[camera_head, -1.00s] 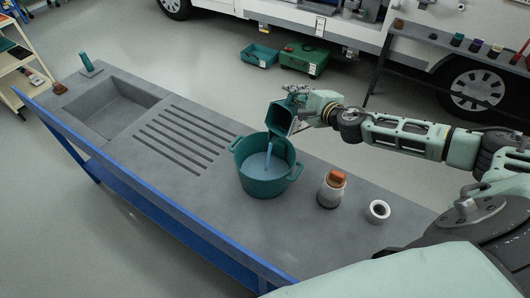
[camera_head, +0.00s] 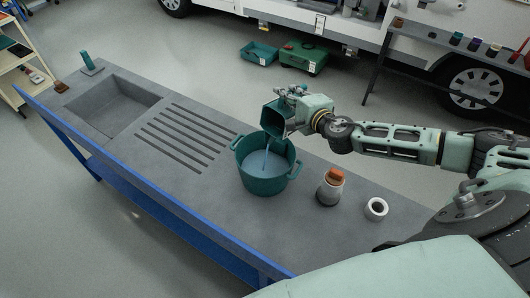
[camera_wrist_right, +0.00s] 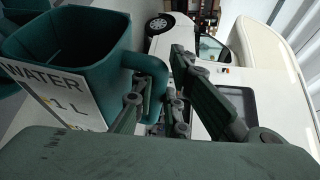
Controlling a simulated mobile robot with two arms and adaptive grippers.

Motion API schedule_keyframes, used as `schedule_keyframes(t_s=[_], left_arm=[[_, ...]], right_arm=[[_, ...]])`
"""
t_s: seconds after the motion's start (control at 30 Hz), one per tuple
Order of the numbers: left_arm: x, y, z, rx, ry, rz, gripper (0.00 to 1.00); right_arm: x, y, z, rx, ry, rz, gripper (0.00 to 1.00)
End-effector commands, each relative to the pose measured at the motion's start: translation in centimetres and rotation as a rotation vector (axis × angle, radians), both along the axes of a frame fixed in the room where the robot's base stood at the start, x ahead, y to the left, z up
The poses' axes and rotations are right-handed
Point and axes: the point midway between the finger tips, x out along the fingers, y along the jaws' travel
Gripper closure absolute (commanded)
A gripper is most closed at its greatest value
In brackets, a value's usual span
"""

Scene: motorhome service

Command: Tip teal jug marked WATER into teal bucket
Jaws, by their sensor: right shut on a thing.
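The teal jug (camera_head: 271,120) is tilted over the teal bucket (camera_head: 251,180), its mouth toward the bucket. A thin pale blue stream runs from the jug down into the bucket. Pale blue liquid lies in the bucket, which stands on the grey worktop. My right gripper (camera_head: 294,98) is shut on the jug. In the right wrist view the jug (camera_wrist_right: 85,42) fills the upper left, with a white label reading WATER and 1 L, and the gripper fingers (camera_wrist_right: 160,105) are at its handle. My left gripper is not in view.
On the grey worktop (camera_head: 120,158), a grey container with an orange top (camera_head: 329,190) and a white ring-shaped roll (camera_head: 376,209) stand right of the bucket. A sink basin (camera_head: 115,108) and drain grooves lie to the left. A small green upright item (camera_head: 88,63) stands at the far left end.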

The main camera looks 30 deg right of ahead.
Motion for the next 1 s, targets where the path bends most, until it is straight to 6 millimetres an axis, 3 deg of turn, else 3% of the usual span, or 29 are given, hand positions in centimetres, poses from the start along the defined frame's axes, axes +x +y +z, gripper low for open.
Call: schedule_keyframes(t_s=[0.03, 0.2, 0.27, 0.57, 0.8, 1.0], left_arm=[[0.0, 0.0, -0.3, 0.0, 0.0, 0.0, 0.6], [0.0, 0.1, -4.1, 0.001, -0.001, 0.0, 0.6], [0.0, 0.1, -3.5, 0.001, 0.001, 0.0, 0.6], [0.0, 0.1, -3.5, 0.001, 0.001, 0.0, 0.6], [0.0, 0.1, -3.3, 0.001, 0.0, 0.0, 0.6], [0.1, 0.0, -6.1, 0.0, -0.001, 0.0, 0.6]], right_arm=[[0.6, -2.2, -0.6, 0.04, 0.018, -0.011, 1.0], [1.8, -5.2, -3.5, 0.227, 0.083, -0.005, 1.0], [2.2, -6.0, -3.7, 0.3, 0.112, -0.003, 1.0], [2.4, -6.6, -4.4, 0.368, 0.137, 0.0, 1.0], [3.1, -8.4, -4.9, 0.515, 0.191, 0.0, 1.0], [3.7, -10.0, -7.9, 0.648, 0.24, 0.001, 1.0]])
